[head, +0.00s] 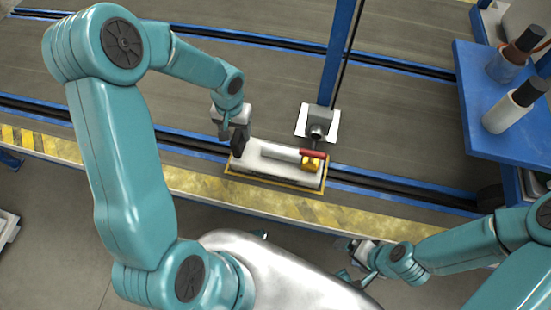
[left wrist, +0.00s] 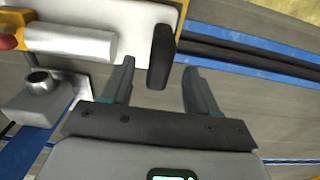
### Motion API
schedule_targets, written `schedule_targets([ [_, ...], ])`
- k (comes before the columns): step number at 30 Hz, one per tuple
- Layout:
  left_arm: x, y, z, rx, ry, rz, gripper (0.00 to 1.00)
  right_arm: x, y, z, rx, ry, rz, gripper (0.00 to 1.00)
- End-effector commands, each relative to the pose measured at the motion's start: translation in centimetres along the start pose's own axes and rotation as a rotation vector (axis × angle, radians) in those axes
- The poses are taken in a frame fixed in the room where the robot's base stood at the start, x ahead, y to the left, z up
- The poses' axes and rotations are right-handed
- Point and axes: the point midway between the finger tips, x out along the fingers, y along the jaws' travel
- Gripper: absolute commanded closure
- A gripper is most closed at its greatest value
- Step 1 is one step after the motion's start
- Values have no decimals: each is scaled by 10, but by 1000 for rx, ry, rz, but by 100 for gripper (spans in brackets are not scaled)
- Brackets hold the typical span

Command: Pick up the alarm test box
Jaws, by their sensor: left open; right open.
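A small dark block (head: 238,141) stands at the left end of a white panel with a yellow edge (head: 244,180); I cannot tell for sure that it is the alarm test box. My left gripper (head: 232,128) is right at this block, open. In the left wrist view the block (left wrist: 160,52) shows between the two fingers (left wrist: 159,68), nearer the left finger, with a gap to the right one. Whether a finger touches it is unclear. My right gripper (head: 358,262) is open and empty, low in the head view, away from the panel.
A grey cylinder (head: 268,150) with a red and yellow fitting (head: 311,163) lies on the panel. A blue post (head: 338,60) on a white foot stands behind it. A blue cart (head: 480,110) with two bottles is at the right. Rails run across the floor.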

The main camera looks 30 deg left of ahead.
Motion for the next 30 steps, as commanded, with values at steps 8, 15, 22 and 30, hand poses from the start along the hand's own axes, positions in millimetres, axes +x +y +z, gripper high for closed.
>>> schedule_targets([
  [8, 28, 0, -1, 1, 1, 0, 40, 5, 2, 0, 0, 0, 0, 0],
  [15, 28, 0, -1, 1, 1, 0, 63, 4, 2, 0, 0, 0, 0, 0],
  [22, 27, 0, -1, 1, 2, 1, 100, 4, 2, 0, 0, 0, 0, 0],
  [30, 24, 0, -1, 1, 3, 0, 100, 4, 1, 0, 0, 0, 0, 0],
])
